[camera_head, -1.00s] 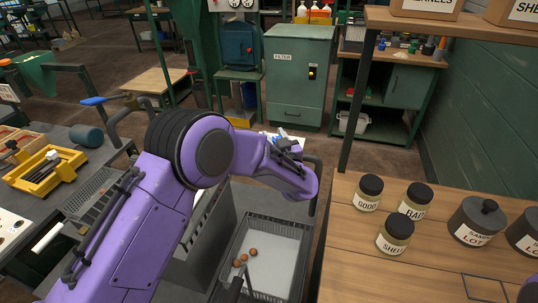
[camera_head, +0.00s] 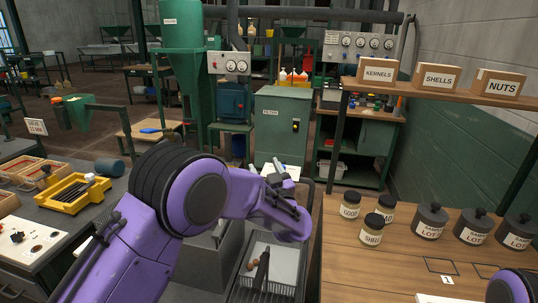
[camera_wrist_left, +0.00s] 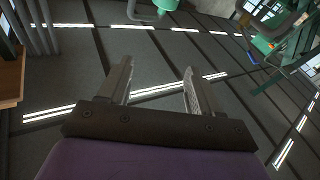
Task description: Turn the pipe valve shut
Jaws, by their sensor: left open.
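A small blue lever-like piece (camera_head: 150,130) shows just above my left arm in the head view. No valve shows in that view. A purple part of my right arm shows at the bottom right; its gripper is out of view.
A wire tray (camera_head: 285,289) with nuts and a dark-handled tool lies below my left forearm. A wooden bench (camera_head: 410,260) with jars and pots stands right. A green filter cabinet (camera_head: 282,125) stands behind.

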